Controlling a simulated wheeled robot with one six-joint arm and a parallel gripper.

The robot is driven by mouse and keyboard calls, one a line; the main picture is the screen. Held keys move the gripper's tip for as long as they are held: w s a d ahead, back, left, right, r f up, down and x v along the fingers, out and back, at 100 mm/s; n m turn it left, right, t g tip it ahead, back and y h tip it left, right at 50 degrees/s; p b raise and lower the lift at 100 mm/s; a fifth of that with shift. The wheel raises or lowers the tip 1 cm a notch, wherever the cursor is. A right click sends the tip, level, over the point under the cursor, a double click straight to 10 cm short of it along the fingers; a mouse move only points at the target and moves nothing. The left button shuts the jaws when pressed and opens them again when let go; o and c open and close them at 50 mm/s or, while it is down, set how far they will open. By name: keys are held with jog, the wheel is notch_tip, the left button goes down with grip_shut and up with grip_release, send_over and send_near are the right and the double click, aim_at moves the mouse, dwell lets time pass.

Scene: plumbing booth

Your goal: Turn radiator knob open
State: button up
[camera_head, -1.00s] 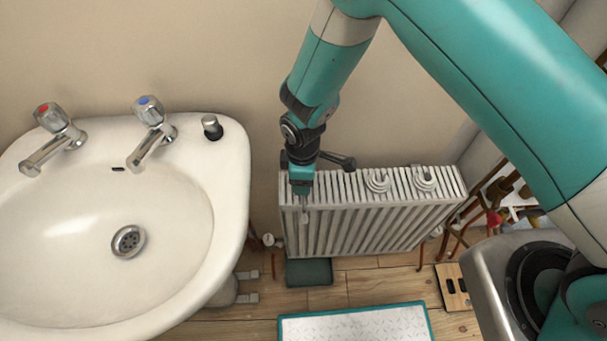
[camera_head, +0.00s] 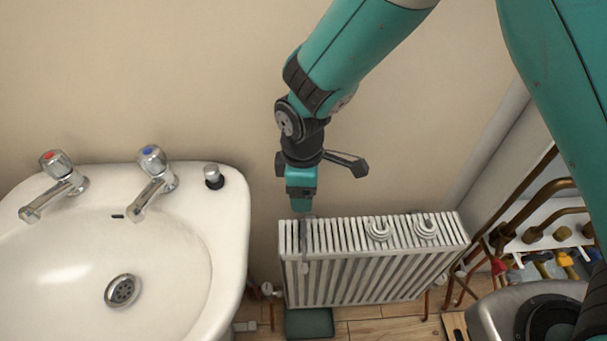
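A small white radiator knob (camera_head: 267,289) sits on the copper pipe at the lower left end of the white ribbed radiator (camera_head: 375,265). A second small pale knob (camera_head: 460,271) shows faintly at the radiator's right end. My gripper (camera_head: 304,262) points down at the radiator's top left end, above and to the right of the left knob and apart from it. Its thin fingers are seen nearly edge-on against the white ribs, so their opening is unclear. I see nothing held in it.
A white sink (camera_head: 205,235) with two taps stands close on the left, its rim near the left knob. A dark green box (camera_head: 309,323) lies below the radiator. The wall above is bare.

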jog(key=shift+r, duration=1.8)
